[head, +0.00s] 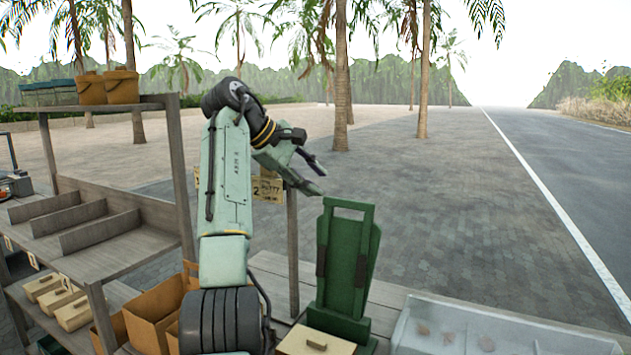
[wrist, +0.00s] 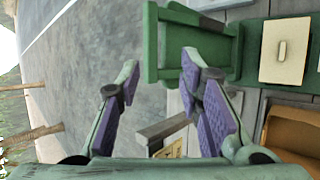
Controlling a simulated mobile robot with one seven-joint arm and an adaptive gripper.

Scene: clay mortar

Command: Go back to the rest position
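My gripper (head: 317,177) is raised in the middle of the head view, above and to the left of the top of a green stand (head: 345,245). In the wrist view my gripper (wrist: 161,72) shows two fingers with purple pads, spread apart with nothing held between them. The green stand also shows in the wrist view (wrist: 205,38), beyond the fingertips. My gripper looks clear of the stand in the head view. The task names no other object.
A lidded box (head: 316,342) sits before the green stand. A clear tray (head: 490,335) with small pieces lies at the right. A wooden shelf (head: 120,250) with boxes stands left. A post with paper tags (head: 268,190) is behind my arm. Open pavement lies beyond.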

